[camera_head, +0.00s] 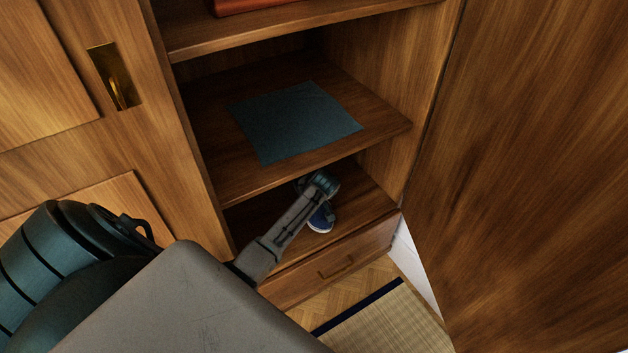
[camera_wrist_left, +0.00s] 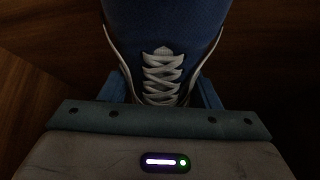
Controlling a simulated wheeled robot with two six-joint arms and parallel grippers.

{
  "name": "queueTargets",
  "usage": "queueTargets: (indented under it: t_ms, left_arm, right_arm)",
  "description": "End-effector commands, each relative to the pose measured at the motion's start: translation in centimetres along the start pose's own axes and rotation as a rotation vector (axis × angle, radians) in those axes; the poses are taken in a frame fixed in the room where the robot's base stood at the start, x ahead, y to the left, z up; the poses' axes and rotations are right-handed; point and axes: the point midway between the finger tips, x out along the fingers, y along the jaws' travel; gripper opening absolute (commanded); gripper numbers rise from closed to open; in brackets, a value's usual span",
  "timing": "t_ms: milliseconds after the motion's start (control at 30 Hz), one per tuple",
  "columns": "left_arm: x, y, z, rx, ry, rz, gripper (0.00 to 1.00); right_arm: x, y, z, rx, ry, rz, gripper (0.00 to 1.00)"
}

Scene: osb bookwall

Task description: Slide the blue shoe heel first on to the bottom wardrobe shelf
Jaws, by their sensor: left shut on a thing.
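The blue shoe (camera_head: 321,219) is at the front of the bottom wardrobe shelf (camera_head: 363,203), with its pale toe edge facing out. My left gripper (camera_head: 322,186) reaches in over it and hides most of its upper. In the left wrist view the blue shoe (camera_wrist_left: 200,25) with white laces fills the middle, and blue gripper parts (camera_wrist_left: 207,95) flank it on both sides. My left gripper is shut on the shoe. Whether the sole touches the shelf is hard to tell. My right gripper is not in view.
The shelf above (camera_head: 230,180) holds a flat dark teal cloth (camera_head: 295,122) and limits the height. A drawer (camera_head: 335,263) lies below the bottom shelf. An open door (camera_head: 530,170) stands at the right. A tatami mat (camera_head: 395,325) is on the floor.

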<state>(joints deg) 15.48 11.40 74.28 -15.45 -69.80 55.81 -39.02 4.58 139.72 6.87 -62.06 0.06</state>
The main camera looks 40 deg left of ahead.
Motion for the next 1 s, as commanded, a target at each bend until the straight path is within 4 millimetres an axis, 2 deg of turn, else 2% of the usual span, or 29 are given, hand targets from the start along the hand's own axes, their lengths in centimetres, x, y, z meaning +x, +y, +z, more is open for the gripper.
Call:
queueTargets:
  t_ms: [133,167,267,533,667,767,900,1000]
  left_arm:
    - [-0.1,0.0,-0.1,0.0,0.002,0.001,0.24]
    - [-0.1,0.0,-0.1,0.0,0.002,0.001,0.6]
    - [-0.1,0.0,-0.1,0.0,0.002,0.001,0.8]
    - [0.0,0.0,0.0,0.0,0.0,-0.001,0.82]
    - [-0.7,0.0,-0.1,0.0,0.001,0.001,0.82]
    - [-2.2,0.1,-0.1,0.0,0.002,0.002,0.82]
    - [-5.4,0.1,-0.2,-0.002,0.002,0.004,0.82]
    - [-6.6,0.0,2.3,0.0,-0.004,0.003,0.82]
  right_arm:
    - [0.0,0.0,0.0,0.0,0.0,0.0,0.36]
    - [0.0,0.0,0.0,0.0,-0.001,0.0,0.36]
    - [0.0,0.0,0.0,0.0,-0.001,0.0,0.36]
    - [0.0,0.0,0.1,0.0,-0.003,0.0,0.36]
    - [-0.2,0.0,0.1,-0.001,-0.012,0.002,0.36]
    - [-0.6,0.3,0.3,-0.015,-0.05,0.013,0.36]
    - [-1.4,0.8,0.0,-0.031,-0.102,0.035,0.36]
    - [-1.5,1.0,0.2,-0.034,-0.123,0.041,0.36]
